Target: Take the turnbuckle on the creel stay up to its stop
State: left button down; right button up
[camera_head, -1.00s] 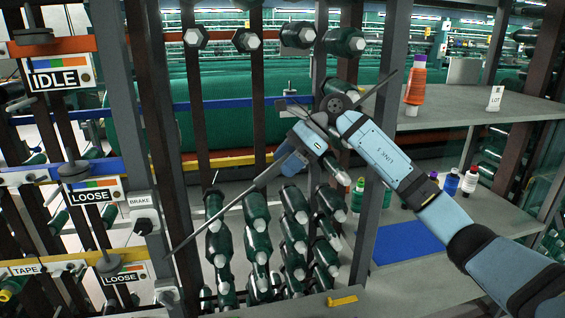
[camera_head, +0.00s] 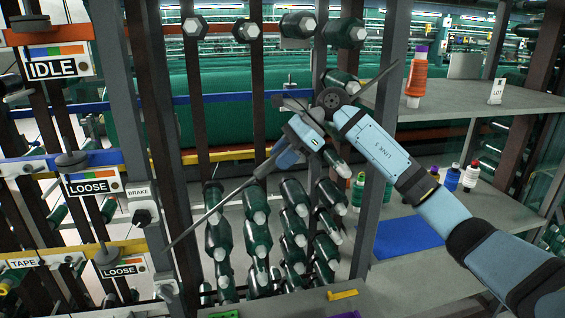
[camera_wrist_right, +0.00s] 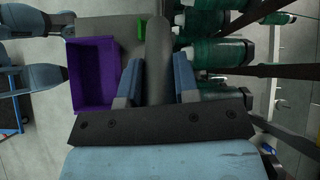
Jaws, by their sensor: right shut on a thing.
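The creel stay (camera_head: 210,214) is a thin grey rod. It slants from low left up to the right across the rack in the head view. My right gripper (camera_head: 278,163) is at the middle of the stay, shut on a dark part there that I take for the turnbuckle. In the wrist view the turnbuckle (camera_wrist_right: 158,62) is a dark grey rounded body between the two blue fingers (camera_wrist_right: 157,85). Its ends and thread are mostly hidden by the gripper and wrist, so I cannot tell how far it is turned. My left gripper is not in view.
Green bobbins (camera_head: 258,235) fill the rack behind and below the stay. Grey posts stand on both sides. At left hang signs reading IDLE (camera_head: 52,68) and LOOSE (camera_head: 94,186). A shelf (camera_head: 460,108) at right holds an orange cone (camera_head: 416,80). A purple tray (camera_wrist_right: 95,72) lies below.

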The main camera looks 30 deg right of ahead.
dwell(0.3)
jog(key=o, duration=0.9)
jog(key=shift+d+r, duration=0.2)
jog(key=b+v, duration=0.1)
jog(key=v, duration=1.2)
jog(key=shift+s+d+r, duration=0.1)
jog(key=shift+s+d, duration=0.05)
jog(key=shift+s, duration=0.05)
